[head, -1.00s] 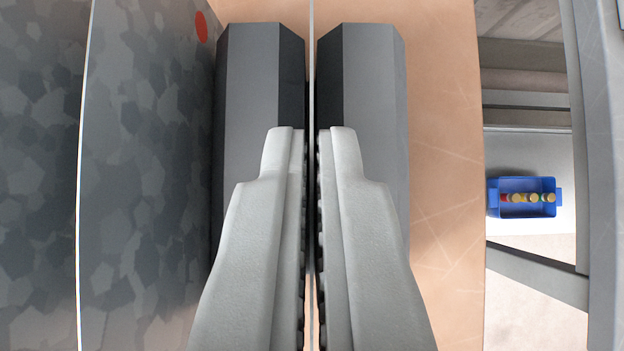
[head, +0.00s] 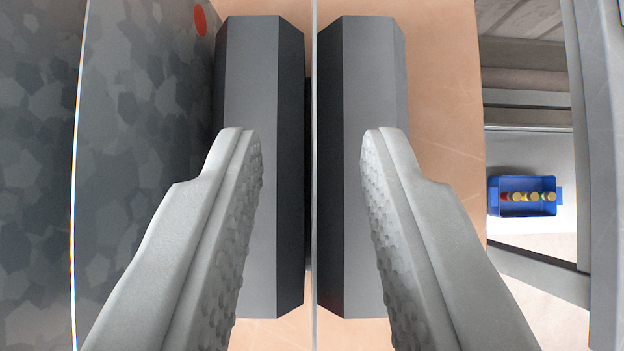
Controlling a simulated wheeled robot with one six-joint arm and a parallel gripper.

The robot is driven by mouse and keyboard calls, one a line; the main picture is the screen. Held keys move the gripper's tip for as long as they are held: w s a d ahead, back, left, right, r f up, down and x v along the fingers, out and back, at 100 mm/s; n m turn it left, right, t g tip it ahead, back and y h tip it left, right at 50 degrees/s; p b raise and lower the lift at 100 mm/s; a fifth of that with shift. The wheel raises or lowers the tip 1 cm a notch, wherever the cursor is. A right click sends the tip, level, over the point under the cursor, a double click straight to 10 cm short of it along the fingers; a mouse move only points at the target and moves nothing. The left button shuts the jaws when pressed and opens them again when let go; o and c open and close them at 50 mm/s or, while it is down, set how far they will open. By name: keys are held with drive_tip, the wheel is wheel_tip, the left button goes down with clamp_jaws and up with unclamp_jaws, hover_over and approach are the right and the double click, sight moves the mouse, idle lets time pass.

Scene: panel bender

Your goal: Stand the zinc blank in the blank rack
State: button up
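A thin light-grey sheet (head: 313,200), seen edge-on, stands upright in the narrow slot between two dark grey blocks (head: 262,90) of the rack; the right block (head: 362,80) is just beside it. Its faces do not show, so I cannot tell from its surface that it is the zinc blank. My gripper (head: 312,140) is open, with one textured finger on each side of the sheet and a clear gap to it on both sides. The lower end of the sheet is hidden.
Spangled grey sheet metal (head: 140,170) stands close on the left, with a bright edge and a red dot (head: 200,20). The blocks rest on a tan surface (head: 445,130). At right are a grey frame and a blue bin (head: 522,208) holding several small coloured cylinders.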

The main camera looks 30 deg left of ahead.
drive_tip(key=v, duration=1.7)
drive_tip(key=shift+a, duration=0.15)
drive_tip(key=s+a+f+m+t+h, duration=0.1)
drive_tip(key=s+a+f+m+t, duration=0.1)
drive_tip(key=s, duration=0.7)
drive_tip(key=s+a+f+m+t+h, duration=0.2)
drive_tip(key=s+a+f+t, duration=0.1)
drive_tip(key=s, duration=0.6)
drive_tip(key=s+a+f+m+t+h, duration=0.2)
drive_tip(key=s+f+m+t, duration=0.1)
drive_tip(key=s, duration=0.6)
drive_tip(key=f+t, duration=0.1)
drive_tip(key=t, duration=0.1)
drive_tip(key=shift+a+t, duration=0.3)
drive_tip(key=shift+a, duration=0.05)
drive_tip(key=shift+w+a, duration=0.1)
